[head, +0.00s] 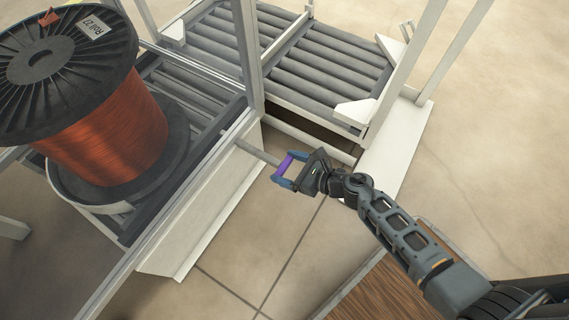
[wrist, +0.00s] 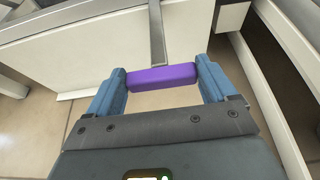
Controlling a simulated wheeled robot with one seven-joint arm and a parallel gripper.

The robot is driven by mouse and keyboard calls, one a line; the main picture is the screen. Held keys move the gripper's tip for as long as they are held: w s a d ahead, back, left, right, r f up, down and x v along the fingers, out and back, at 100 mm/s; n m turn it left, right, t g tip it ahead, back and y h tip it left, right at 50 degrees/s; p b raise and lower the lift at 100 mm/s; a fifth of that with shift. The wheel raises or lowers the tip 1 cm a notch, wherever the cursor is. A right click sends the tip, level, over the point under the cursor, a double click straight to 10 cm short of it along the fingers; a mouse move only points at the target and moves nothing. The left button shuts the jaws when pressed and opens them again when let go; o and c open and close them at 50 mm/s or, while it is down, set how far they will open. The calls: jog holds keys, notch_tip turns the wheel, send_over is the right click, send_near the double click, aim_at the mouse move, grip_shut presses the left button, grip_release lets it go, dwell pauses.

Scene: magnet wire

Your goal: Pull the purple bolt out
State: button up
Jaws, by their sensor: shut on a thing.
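The purple bolt shows as a purple bar-shaped handle (head: 284,165) at the end of a grey rod (head: 258,151). The rod runs to the white frame of the roller rack, where its far end is hidden. My gripper (head: 283,172) is shut on the purple handle. In the wrist view the handle (wrist: 162,76) spans crosswise between the two blue fingertips, with the rod (wrist: 157,35) leading away from its middle towards the white panel.
A large spool of copper wire (head: 105,125) with black flanges sits on the rack at left. A second roller bed (head: 315,65) lies behind. White posts and a white side plate (head: 398,145) flank my arm. Open tiled floor (head: 250,250) lies in front.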

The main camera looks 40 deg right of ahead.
jog(key=shift+s+d+f, duration=0.1)
jog(key=shift+s, duration=0.15)
jog(key=o, duration=1.3)
jog(key=shift+p+v, duration=1)
jog(key=shift+v, duration=2.9)
